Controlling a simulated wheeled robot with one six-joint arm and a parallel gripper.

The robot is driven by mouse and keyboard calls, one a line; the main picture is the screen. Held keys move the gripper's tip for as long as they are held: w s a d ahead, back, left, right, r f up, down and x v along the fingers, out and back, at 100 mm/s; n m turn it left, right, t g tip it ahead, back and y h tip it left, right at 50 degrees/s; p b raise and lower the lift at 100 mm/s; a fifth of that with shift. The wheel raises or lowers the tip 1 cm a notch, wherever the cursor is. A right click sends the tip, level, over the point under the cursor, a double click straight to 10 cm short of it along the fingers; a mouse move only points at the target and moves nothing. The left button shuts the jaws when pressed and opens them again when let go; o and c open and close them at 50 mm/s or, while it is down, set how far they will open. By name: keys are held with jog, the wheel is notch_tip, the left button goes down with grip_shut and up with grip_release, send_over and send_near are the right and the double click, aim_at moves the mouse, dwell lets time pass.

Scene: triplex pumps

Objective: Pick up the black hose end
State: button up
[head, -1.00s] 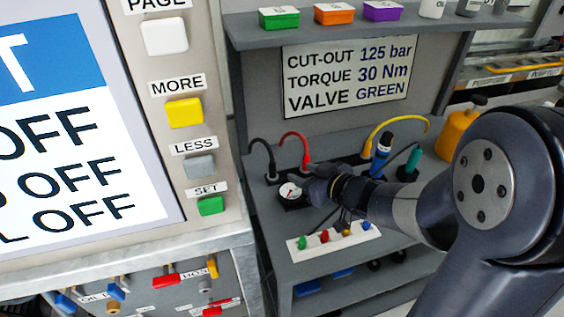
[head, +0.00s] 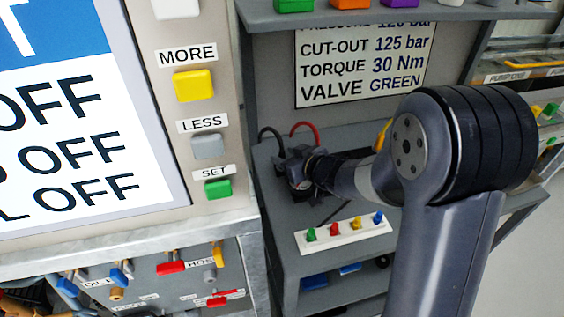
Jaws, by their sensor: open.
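The black hose (head: 267,133) arcs up at the left end of the grey bench, beside the red hose (head: 305,127). Its lower end is hidden behind or beside my gripper. My gripper (head: 288,160) is over the back left of the bench, right at the lower parts of the black and red hoses. It is open. I cannot tell whether the black hose end lies between the fingers. A round gauge (head: 297,171) shows partly at the gripper.
A white strip with several coloured valves (head: 301,241) lies at the front of the bench. The yellow hose (head: 382,135) is mostly hidden behind my arm. A control panel with a yellow button (head: 194,85) stands close on the left. A shelf (head: 350,17) overhangs the bench.

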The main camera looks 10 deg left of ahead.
grip_shut()
dwell(0.4)
jog(key=shift+r, duration=0.1)
